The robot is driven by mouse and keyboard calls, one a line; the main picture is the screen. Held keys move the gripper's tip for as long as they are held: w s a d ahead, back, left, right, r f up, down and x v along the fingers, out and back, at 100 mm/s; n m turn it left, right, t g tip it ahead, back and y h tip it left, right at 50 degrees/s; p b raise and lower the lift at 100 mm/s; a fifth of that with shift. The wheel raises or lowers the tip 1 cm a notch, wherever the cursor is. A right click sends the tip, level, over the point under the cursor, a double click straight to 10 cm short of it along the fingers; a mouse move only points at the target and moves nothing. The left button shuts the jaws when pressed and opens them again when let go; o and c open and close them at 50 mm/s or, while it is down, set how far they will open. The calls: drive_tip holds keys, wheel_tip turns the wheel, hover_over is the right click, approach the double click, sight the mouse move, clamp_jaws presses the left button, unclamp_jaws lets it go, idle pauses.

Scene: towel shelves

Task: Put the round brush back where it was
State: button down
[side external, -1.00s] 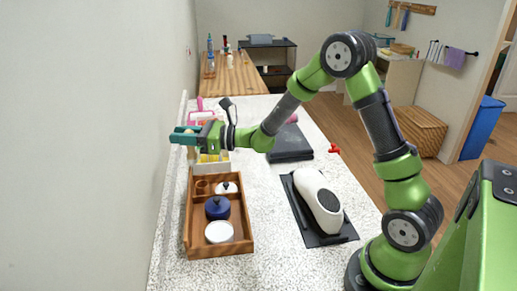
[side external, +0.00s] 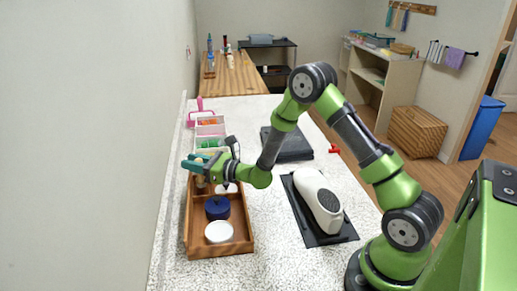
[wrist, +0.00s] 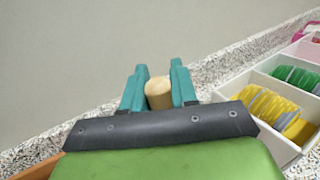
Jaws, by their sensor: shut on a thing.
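My gripper (side external: 192,163) is above the far end of the wooden tray (side external: 188,238) in the side view. Its teal fingers are shut on the round brush. In the wrist view the brush shows only as a round, pale wooden end (wrist: 159,93) between the fingertips (wrist: 158,86). A tan part of it seems to hang below the fingers in the side view, over the tray's far left corner. Its lower end is hidden or too small to tell, so I cannot tell whether it touches the tray.
The tray also holds a dark blue lidded pot (side external: 217,208) and a white round dish (side external: 219,232). Beyond it is a white divided box (side external: 210,130) with coloured items. A white appliance on a black mat (side external: 318,200) stands right. The wall is close on the left.

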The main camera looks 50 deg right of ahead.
drive_tip(key=shift+f, duration=0.3)
drive_tip(key=shift+f, duration=0.25)
drive_tip(key=c, duration=0.9)
unclamp_jaws()
drive_tip(key=shift+r, duration=0.1)
